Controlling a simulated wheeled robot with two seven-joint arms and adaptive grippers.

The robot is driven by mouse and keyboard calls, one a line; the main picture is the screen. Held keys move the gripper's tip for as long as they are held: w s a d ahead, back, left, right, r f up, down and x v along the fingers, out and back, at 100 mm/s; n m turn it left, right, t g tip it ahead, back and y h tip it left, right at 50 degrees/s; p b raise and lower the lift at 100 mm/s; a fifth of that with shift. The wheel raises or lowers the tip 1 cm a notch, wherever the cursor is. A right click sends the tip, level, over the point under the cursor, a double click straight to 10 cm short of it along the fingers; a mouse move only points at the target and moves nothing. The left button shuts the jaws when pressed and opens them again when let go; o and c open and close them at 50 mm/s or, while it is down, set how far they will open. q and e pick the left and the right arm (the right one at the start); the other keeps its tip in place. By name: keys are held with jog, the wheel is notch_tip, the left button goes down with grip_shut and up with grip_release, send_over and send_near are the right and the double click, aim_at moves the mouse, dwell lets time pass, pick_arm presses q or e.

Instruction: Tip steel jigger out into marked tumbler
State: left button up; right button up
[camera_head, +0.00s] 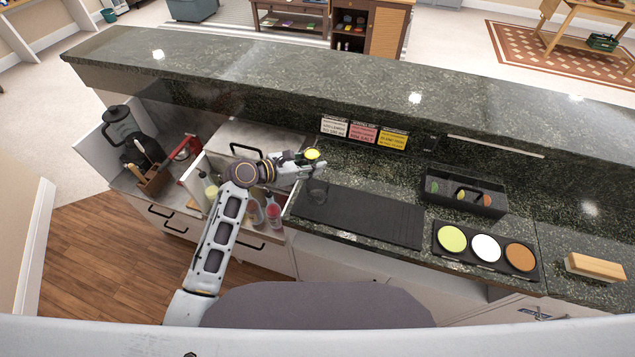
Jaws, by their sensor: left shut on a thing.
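My left gripper (305,163) reaches in from the left and is shut on the steel jigger. The jigger is small here and mostly hidden by the fingers; a round yellow top (312,154) shows at the fingertips. A clear, dark-looking tumbler (317,190) stands on the left end of the black bar mat (372,218), just below the gripper in the picture. Its mark cannot be made out. The jigger appears above the tumbler and apart from it. Whether any liquid is in the tumbler cannot be told. My right gripper is not in view.
A black garnish caddy (465,197) and a tray with three round coloured dishes (486,248) stand right of the mat. Bottles (273,212) stand in an open drawer below my left arm. The raised stone ledge (300,80) runs behind.

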pick_arm(q)
jog(key=shift+w+a+r+m+t, duration=0.2)
jog(key=shift+m+t, duration=0.3)
jog(key=shift+m, duration=0.2)
jog(key=shift+w+r+m, duration=0.1)
jog(key=shift+m, duration=0.2)
jog(key=shift+t+y, duration=0.3)
jog(key=shift+w+a+f+m+t, duration=0.15)
jog(key=shift+f+m+t, duration=0.25)
jog(key=shift+m, duration=0.3)
dwell(0.5)
jog(key=shift+r+m+t+y, duration=0.3)
jog(key=shift+r+m+t, duration=0.1)
jog(key=shift+m, duration=0.2)
dwell(0.5)
jog(key=shift+w+f+m+t, duration=0.15)
jog(key=shift+f+m+t, duration=0.2)
jog(key=shift+m, duration=0.35)
dwell(0.5)
jog(key=shift+w+a+r+m+t, duration=0.1)
jog(key=shift+r+m+t, duration=0.3)
jog(key=shift+m, duration=0.2)
dwell(0.5)
jog(key=shift+f+m, duration=0.25)
jog(key=shift+m, duration=0.05)
dwell(0.4)
jog(key=shift+f+m+t+b, duration=0.4)
jog(key=shift+m+t+b, duration=0.25)
jog(key=shift+b, duration=1)
